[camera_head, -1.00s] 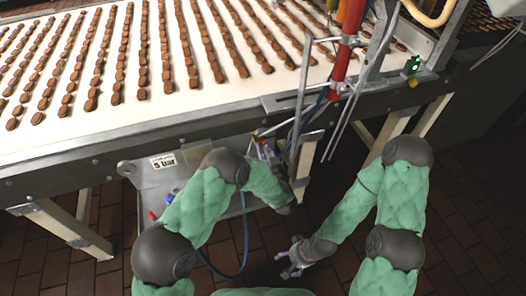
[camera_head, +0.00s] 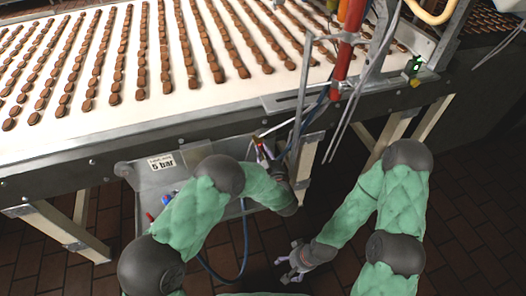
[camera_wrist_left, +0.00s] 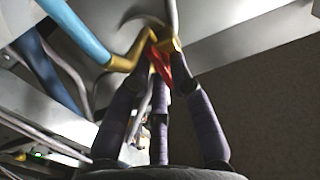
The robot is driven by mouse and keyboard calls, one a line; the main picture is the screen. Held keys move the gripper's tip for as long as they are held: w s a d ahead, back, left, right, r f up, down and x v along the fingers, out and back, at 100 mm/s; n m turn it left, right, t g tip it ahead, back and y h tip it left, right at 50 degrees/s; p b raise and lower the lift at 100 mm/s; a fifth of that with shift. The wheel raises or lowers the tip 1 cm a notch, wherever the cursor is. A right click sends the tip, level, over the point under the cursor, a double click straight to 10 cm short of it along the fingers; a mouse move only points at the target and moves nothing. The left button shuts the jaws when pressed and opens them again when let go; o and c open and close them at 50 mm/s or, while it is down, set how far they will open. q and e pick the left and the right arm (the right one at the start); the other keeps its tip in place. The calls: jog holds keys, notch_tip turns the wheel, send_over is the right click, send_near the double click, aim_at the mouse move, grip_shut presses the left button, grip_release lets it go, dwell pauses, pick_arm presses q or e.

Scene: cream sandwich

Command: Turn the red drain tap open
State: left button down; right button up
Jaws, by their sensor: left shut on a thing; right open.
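The red drain tap (camera_wrist_left: 164,60) shows in the left wrist view as a red lever by brass fittings, between the fingertips of my left gripper (camera_wrist_left: 162,72). The dark-sleeved fingers are shut on it and hide part of it. In the head view my left gripper (camera_head: 263,152) is under the conveyor's front edge, near the right end of the grey panel; the tap is too small to make out clearly there. My right gripper (camera_head: 290,268) is open and empty, low over the floor, well apart from the tap.
A conveyor (camera_head: 90,140) with rows of brown biscuits fills the back. The grey panel (camera_head: 150,180) below bears a "5 bar" label (camera_head: 162,162). A blue hose (camera_head: 244,235) hangs below it. A red upright cylinder (camera_head: 344,62) stands at the right. Tiled floor lies open at lower right.

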pick_arm(q)
jog(key=shift+s+d+f, duration=0.1)
jog(key=shift+d+f, duration=0.05)
jog(key=shift+f, duration=0.05)
jog(key=c, duration=1.3)
grip_release()
jog(key=shift+o, duration=0.3)
jog(key=shift+r, duration=0.1)
jog(key=v, duration=0.7)
jog(key=shift+s, duration=0.15)
